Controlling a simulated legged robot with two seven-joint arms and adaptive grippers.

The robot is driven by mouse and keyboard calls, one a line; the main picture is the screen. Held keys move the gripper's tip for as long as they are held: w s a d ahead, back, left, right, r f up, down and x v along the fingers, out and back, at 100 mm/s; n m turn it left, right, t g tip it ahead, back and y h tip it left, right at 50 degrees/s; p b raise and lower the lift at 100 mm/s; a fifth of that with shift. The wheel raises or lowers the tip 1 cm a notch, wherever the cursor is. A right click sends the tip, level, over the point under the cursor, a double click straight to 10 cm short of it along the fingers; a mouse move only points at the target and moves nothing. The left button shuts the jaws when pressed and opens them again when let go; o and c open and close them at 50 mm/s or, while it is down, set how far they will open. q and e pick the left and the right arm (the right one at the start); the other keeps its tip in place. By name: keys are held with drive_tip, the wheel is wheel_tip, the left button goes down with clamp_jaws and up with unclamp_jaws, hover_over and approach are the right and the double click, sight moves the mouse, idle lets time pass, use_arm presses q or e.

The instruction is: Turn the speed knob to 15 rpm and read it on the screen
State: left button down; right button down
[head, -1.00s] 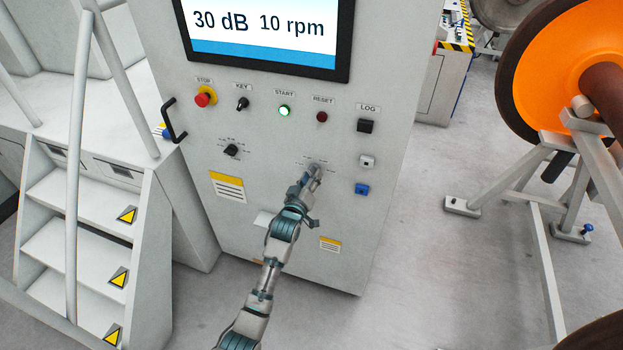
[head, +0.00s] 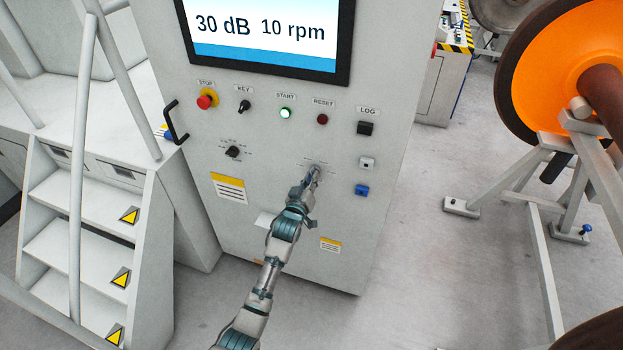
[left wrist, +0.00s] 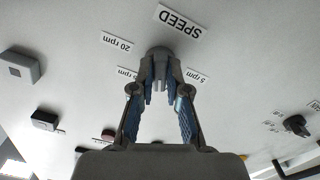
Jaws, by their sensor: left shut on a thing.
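The screen (head: 262,32) on the grey cabinet reads "30 dB" and "10 rpm" in the head view. The speed knob (left wrist: 159,58) shows in the left wrist view, below an upside-down SPEED label (left wrist: 181,21). Labels for 20 rpm (left wrist: 117,41) and 5 rpm (left wrist: 197,76) sit beside it; another rpm label is partly covered. My left gripper (head: 315,172) reaches the panel and is shut on the speed knob, its fingers on either side of it in the wrist view. In the head view the gripper hides the knob. My right gripper is not in view.
Above the gripper are a red stop button (head: 206,101), a key switch (head: 244,106), a lit green start button (head: 285,113) and a reset button (head: 322,119). Another black knob (head: 233,152) sits left. Steps (head: 85,240) stand left, an orange wheel (head: 545,75) right.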

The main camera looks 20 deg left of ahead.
use_arm(q)
drive_tip(key=m+p, duration=0.5)
drive_tip(key=m, duration=0.5)
drive_tip(key=shift+a+m+p, duration=0.1)
drive_tip(key=shift+m+p, duration=0.2)
drive_tip(key=shift+m, duration=0.1)
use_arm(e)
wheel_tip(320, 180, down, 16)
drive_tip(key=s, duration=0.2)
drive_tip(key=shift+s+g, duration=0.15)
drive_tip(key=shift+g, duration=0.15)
use_arm(q)
drive_tip(key=c, duration=1.2)
unclamp_jaws()
drive_tip(key=shift+o, duration=0.2)
